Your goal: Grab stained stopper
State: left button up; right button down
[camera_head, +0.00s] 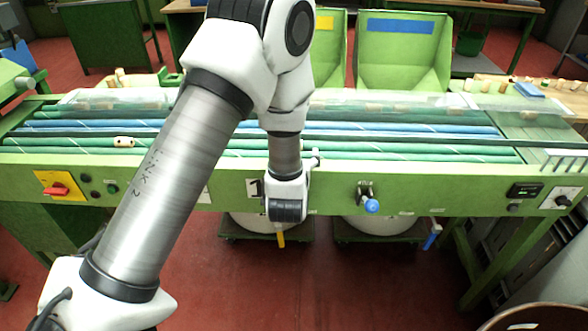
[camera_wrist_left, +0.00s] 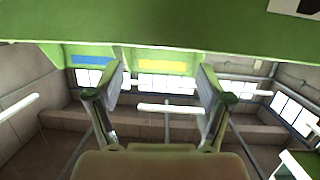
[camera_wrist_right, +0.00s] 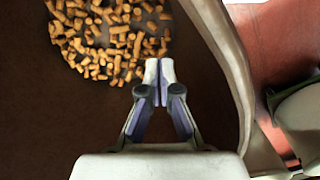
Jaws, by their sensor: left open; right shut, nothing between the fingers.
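A cork stopper (camera_head: 123,142) with dark spots lies on the green belts at the left of the sorting machine. My left arm crosses the head view, and its wrist is at the machine's front edge, well right of this stopper. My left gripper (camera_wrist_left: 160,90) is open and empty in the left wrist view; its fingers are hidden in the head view. My right gripper (camera_wrist_right: 158,70) is shut and empty in the right wrist view. Many corks (camera_wrist_right: 110,40) lie beyond its tips on a dark brown surface. I cannot tell whether any of these are stained.
The green machine front (camera_head: 330,197) carries a red switch (camera_head: 60,190) and a blue-knobbed valve (camera_head: 371,205). A clear cover (camera_head: 400,101) spans the back of the belts. More corks (camera_head: 485,86) lie at the back right. Green bins (camera_head: 405,55) stand behind. Red floor is open in front.

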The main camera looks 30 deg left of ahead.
pick_arm(q)
jog(key=shift+s+a+f+y, duration=0.1)
jog(key=shift+s+f+y, duration=0.25)
jog(key=shift+f+y, duration=0.1)
jog(key=shift+w+a+r, duration=0.1)
jog(key=shift+w+a, duration=0.15)
jog(key=shift+a, duration=0.05)
jog(key=b+x, duration=0.1)
jog(key=x, duration=0.6)
jog(key=shift+r, duration=0.1)
jog(key=c, duration=0.8)
